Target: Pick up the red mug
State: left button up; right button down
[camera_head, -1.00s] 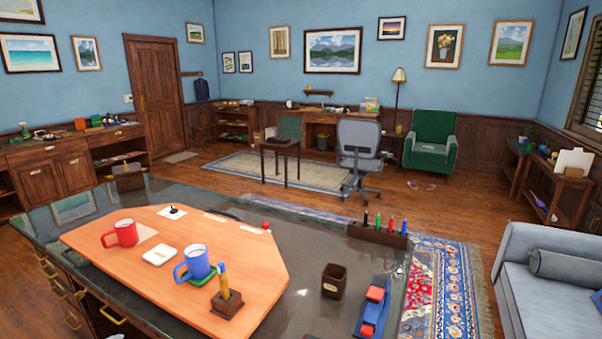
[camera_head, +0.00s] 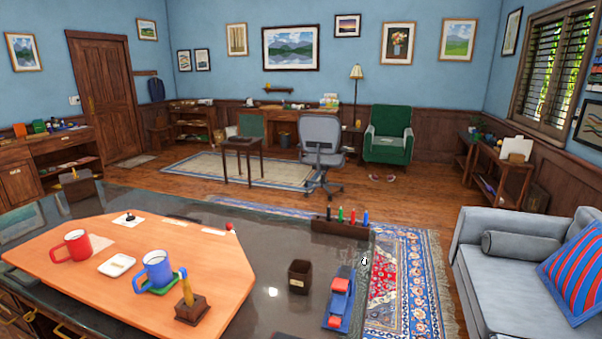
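The red mug (camera_head: 73,245) stands upright at the left part of an orange-brown desk board (camera_head: 215,262) on a dark glossy desk. Its handle points left. A blue mug (camera_head: 158,270) stands to its right and nearer, on a green coaster (camera_head: 155,289). A white square coaster (camera_head: 117,264) lies between the two mugs. Neither of my grippers shows in the head view.
A wooden holder with a yellow item (camera_head: 191,308), a dark cup (camera_head: 300,277), a blue and red object (camera_head: 340,302) and a pen rack (camera_head: 340,226) stand on the desk. A grey sofa (camera_head: 500,282) is at the right. Open wood floor lies beyond the desk.

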aim_at(78, 243)
jog(key=u, duration=2.65)
jog(key=i, duration=0.95)
jog(key=z, duration=1.6)
